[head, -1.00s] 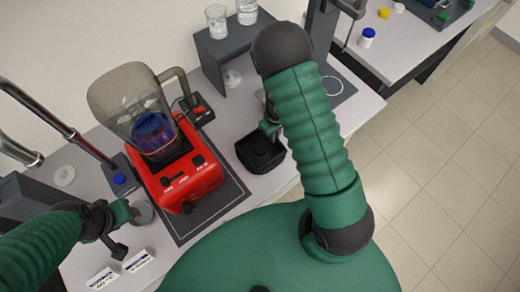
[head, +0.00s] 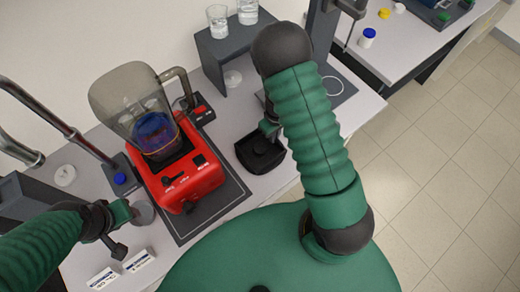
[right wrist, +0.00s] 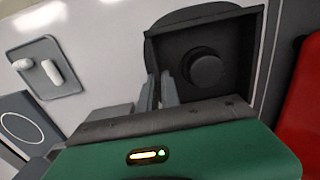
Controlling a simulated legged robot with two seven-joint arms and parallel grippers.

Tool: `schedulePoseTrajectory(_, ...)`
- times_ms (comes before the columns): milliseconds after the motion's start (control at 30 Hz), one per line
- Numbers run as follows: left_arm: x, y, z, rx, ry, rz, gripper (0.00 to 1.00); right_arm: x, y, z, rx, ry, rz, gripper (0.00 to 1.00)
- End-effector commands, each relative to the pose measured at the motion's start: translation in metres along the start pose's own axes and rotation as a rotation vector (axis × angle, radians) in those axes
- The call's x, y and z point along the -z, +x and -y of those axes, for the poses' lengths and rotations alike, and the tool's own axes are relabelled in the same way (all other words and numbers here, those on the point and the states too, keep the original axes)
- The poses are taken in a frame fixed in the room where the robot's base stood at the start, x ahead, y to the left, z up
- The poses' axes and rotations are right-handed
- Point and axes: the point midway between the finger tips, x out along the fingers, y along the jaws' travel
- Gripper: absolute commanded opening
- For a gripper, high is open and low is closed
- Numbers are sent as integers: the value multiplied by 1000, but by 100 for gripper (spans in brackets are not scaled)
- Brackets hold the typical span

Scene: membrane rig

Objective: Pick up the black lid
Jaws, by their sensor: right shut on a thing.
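The black lid (head: 262,155), squarish with a round knob, is at the bench's front edge, right of the red blender. It also shows in the right wrist view (right wrist: 232,60), close in front of the fingers. My right gripper (right wrist: 160,90) is shut on the lid at its edge; the exact contact is partly hidden. In the head view my right arm covers most of that gripper (head: 268,127). I cannot tell if the lid is clear of the bench. My left gripper (head: 122,230) is by a grey disc at the left; its opening is unclear.
The red blender (head: 185,183) with its smoky jug (head: 128,92) stands on a dark mat (head: 232,192) between my arms. A grey stand (head: 228,48) with glass beakers is behind the lid. White labelled blocks (head: 137,260) lie at the front left.

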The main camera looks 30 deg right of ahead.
Motion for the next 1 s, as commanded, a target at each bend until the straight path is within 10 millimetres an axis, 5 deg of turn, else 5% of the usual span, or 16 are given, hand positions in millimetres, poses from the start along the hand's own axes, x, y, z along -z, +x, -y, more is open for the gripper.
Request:
schedulePoseTrajectory(467, 1, -5, 0, 0, 0, 0, 44, 1, -11, 0, -1, -1, -3, 0)
schedulePoseTrajectory(800, -1, 3, 0, 0, 0, 0, 44, 1, -89, 0, -1, -2, -6, 0)
schedulePoseTrajectory(1000, -1, 3, 0, 0, 0, 0, 44, 0, -106, 0, 0, 0, -1, 0)
